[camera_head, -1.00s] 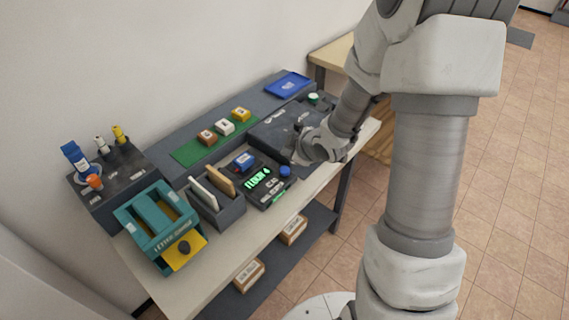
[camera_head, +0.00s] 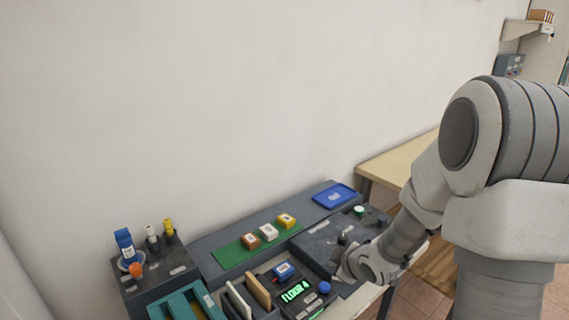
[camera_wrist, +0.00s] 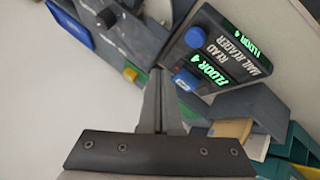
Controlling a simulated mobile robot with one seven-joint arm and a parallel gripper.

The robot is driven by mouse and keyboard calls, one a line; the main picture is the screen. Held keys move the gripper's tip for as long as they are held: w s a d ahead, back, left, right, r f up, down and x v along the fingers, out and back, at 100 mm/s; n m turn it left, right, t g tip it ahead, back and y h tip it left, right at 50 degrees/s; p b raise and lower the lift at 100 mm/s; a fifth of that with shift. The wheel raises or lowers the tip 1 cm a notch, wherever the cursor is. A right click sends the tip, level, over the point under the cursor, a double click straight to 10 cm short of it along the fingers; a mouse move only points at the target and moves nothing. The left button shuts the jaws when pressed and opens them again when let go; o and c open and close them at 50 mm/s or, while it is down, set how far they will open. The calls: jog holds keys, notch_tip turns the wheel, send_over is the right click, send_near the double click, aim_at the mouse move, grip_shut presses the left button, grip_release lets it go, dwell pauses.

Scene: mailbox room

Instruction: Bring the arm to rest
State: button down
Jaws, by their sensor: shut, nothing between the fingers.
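My gripper (camera_head: 343,274) hangs over the worktable beside the dark mail reader (camera_head: 306,300), close to the reader's blue button (camera_head: 324,287). In the wrist view its fingers (camera_wrist: 159,82) are together with nothing between them. The reader's green display (camera_wrist: 210,73) shows FLOOR 4. My arm reaches in from the right, bent at the elbow. The exact gap between the fingertips and the surfaces below is hard to tell.
A green strip (camera_head: 234,254) holds brown, white and yellow blocks. A dark box with knobs (camera_head: 318,247) and a blue tray (camera_head: 334,195) lie to the right. A teal holder (camera_head: 185,304) and a stamp stand (camera_head: 158,279) are at the left. Bare wall rises behind.

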jog(key=s+d+r+m+g+h, duration=0.1)
jog(key=s+d+r+m+h, duration=0.15)
jog(key=s+r, duration=0.35)
jog(key=s+d+r+m+h, duration=0.1)
jog(key=s+r+m+h, duration=0.2)
jog(key=r, duration=0.6)
jog(key=s+a+r+m+g+y, duration=0.1)
jog(key=s+a+r+m, duration=0.1)
jog(key=s, duration=0.6)
jog(key=s+a+r+m+g+y, duration=0.1)
jog(key=s+a+r+m+y, duration=0.1)
jog(key=s, duration=0.6)
jog(key=r+m, duration=0.1)
jog(key=m, duration=0.1)
jog(key=shift+s+a+r+m, duration=0.15)
jog(key=shift+s+a+m, duration=0.15)
jog(key=shift+s+m, duration=0.1)
jog(key=shift+a, duration=0.15)
